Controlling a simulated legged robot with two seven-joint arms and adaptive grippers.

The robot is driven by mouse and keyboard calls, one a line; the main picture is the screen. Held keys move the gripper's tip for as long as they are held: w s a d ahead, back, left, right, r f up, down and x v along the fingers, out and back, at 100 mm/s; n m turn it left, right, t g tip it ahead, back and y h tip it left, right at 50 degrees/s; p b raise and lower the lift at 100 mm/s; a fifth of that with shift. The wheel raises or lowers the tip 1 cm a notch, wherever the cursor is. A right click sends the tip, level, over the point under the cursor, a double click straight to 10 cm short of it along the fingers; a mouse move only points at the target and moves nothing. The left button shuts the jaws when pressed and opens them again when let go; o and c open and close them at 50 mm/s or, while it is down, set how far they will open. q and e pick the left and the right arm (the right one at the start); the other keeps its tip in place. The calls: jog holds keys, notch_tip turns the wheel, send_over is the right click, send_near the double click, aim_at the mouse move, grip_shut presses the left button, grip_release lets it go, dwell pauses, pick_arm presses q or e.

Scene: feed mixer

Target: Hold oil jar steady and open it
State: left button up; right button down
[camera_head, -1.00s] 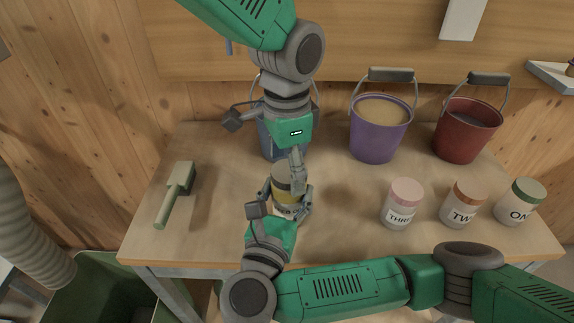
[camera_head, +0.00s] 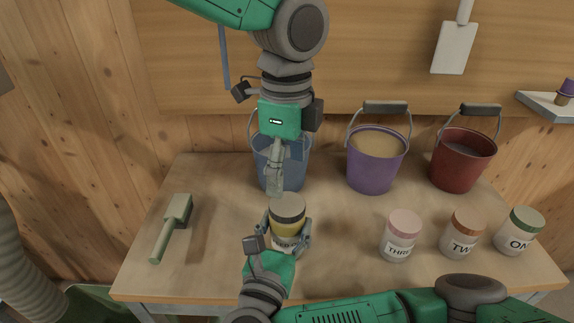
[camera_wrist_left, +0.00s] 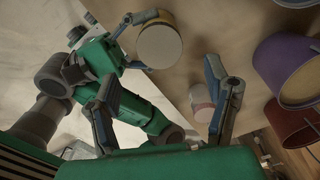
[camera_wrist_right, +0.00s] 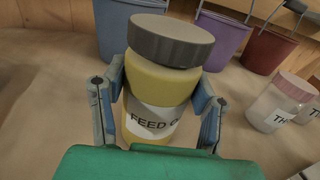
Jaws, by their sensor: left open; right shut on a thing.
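The oil jar (camera_head: 288,222) is yellow with a grey lid (camera_head: 287,206) and a white label; it stands on the table near the front middle. In the right wrist view the jar (camera_wrist_right: 160,90) shows its label, and the lid (camera_wrist_right: 170,40) sits on it, looking slightly tilted. My right gripper (camera_head: 289,240) is shut around the jar's body, one finger on each side. My left gripper (camera_head: 275,180) is open and empty, above and behind the jar, fingers pointing down. In the left wrist view the lid (camera_wrist_left: 159,46) lies beyond and between the open fingers (camera_wrist_left: 165,100).
Blue (camera_head: 270,165), purple (camera_head: 373,172) and red (camera_head: 462,160) buckets stand along the table's back. Jars labelled THREE (camera_head: 400,238), TWO (camera_head: 462,238) and ONE (camera_head: 520,235) stand at right.

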aim_at(288, 203)
pick_arm(q)
notch_tip(288, 203, down, 8)
jog(key=shift+r, duration=0.15)
dwell(0.3)
jog(key=c, duration=1.2)
jog(key=n, duration=0.5)
jog(key=shift+r, duration=0.1)
jog(key=n, duration=0.2)
jog(key=shift+n, duration=0.4)
jog(key=n, duration=0.4)
jog(key=shift+n, duration=0.3)
jog(key=o, duration=1.3)
